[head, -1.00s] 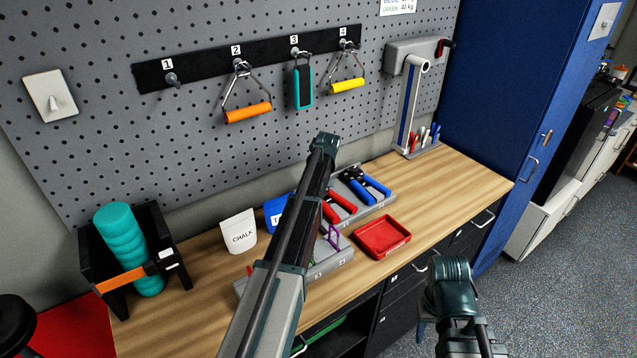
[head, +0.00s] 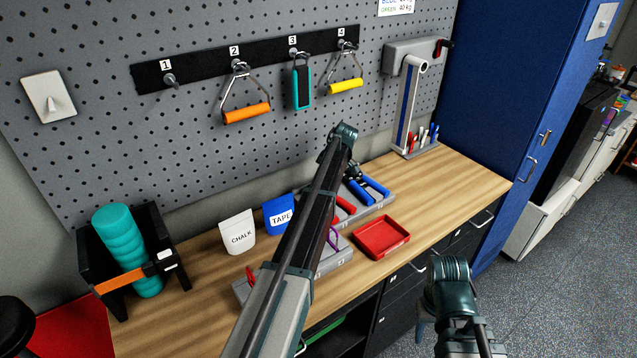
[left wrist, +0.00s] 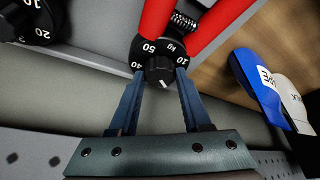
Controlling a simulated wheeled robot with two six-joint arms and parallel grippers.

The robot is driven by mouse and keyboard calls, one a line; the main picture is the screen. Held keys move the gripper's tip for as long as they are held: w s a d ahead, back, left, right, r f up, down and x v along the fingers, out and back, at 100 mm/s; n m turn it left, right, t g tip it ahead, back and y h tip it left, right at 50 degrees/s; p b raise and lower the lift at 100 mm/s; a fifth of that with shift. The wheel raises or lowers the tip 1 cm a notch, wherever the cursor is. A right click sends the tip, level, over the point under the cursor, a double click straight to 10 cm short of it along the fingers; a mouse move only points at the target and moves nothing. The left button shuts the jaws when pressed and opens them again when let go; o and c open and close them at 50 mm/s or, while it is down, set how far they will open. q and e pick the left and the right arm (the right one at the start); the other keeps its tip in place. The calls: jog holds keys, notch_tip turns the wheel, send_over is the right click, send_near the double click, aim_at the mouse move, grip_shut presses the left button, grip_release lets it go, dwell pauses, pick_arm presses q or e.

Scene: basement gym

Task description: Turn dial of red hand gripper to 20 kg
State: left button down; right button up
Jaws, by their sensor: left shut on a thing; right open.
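The red hand gripper (head: 345,204) lies in the grey tray on the bench, partly hidden behind my left arm. In the left wrist view its red handles (left wrist: 212,22) meet at a black dial (left wrist: 146,48) showing 50, 40, 10 and kg. The lower numbers are hidden. My left gripper (left wrist: 160,74) is shut on the dial's knob (left wrist: 159,70), one finger on each side. The knob's white mark points down and slightly right; I cannot read its number. My right gripper (head: 450,270) is open, in front of the bench, away from the tray.
The blue hand gripper (head: 368,189) lies beside the red one. A chalk pouch (head: 237,233), a tape pouch (head: 279,215) and a red tray (head: 381,238) stand nearby. The pegboard (head: 130,115) rises behind.

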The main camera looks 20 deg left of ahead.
pick_arm(q)
jog(key=shift+w+n+g, duration=0.1)
jog(key=shift+n+g, duration=0.3)
jog(key=shift+n, duration=0.6)
jog(key=shift+c, duration=1.7)
grip_release()
jog(key=p+v, duration=1.2)
jog(key=v, duration=0.2)
jog(key=shift+p, duration=0.4)
